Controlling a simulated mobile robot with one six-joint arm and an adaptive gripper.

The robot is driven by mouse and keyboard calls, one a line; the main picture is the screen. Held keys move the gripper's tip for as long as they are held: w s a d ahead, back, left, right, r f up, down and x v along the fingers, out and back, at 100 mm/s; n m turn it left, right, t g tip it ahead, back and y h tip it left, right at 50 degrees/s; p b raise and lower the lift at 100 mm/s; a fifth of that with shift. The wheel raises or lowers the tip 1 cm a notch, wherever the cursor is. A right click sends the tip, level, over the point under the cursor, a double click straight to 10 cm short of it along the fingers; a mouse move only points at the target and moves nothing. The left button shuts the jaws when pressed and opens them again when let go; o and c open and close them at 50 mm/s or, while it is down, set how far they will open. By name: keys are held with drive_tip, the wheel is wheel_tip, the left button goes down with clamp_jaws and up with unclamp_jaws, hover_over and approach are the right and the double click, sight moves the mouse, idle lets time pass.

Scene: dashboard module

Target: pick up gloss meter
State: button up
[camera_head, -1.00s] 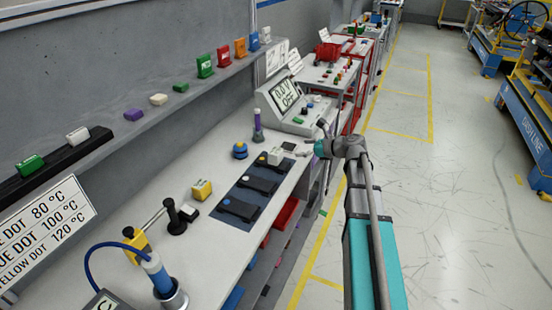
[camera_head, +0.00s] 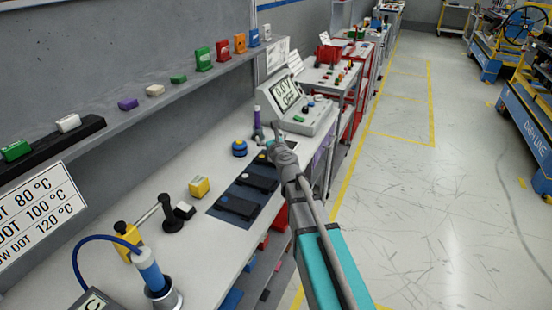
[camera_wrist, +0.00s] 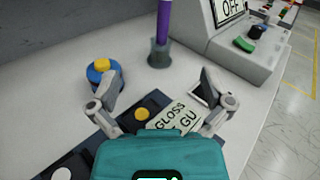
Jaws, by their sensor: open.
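A pale block lettered "GLOSS GU" (camera_wrist: 170,118), which I take as the gloss meter, lies on the bench in the wrist view. Its near part is hidden by my wrist. My gripper (camera_wrist: 160,88) is open, with one finger on each side of the block and nothing held. I cannot tell how high the fingertips are above the bench. In the head view my gripper (camera_head: 278,140) is over the far end of the dark mat and mostly hides the block.
A blue button unit with a yellow top (camera_wrist: 102,70) stands left of my gripper. A purple-handled tool in a dark holder (camera_wrist: 160,54) and a grey display console (camera_wrist: 240,45) stand beyond. A dark mat with black devices (camera_head: 238,207) lies nearer. The floor aisle (camera_head: 410,190) is open.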

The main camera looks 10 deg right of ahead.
drive_tip(key=shift+s+a+f+m+t+h+b, duration=0.15)
drive_tip(key=shift+s+a+f+m+h+b, duration=0.1)
drive_tip(key=shift+a+m+h, duration=0.25)
drive_tip(key=shift+s+a+f+m+t+h+b, duration=0.15)
drive_tip(key=shift+s+a+m+h+b, duration=0.2)
drive_tip(key=shift+h, duration=0.35)
drive_tip(key=s+a+f+m+g+h+b, duration=0.1)
drive_tip(key=s+m+h, duration=0.1)
drive_tip(key=s+h, duration=0.1)
drive_tip(key=s+a+f+m+g+h+b, duration=0.1)
drive_tip(key=s+m+h, duration=0.2)
drive_tip(key=s+a+f+m+g+h+b, duration=0.1)
drive_tip(key=s+m+h, duration=0.2)
drive_tip(key=shift+f+h, duration=0.35)
drive_tip(key=shift+h, duration=0.05)
drive_tip(key=shift+s+a+f+m+g+h+b, duration=0.1)
drive_tip(key=shift+s+f+m+g+h+b, duration=0.05)
drive_tip(key=shift+s+m+g+h+b, duration=0.2)
drive_tip(key=shift+x, duration=4.3)
drive_tip(key=shift+x, duration=2.6)
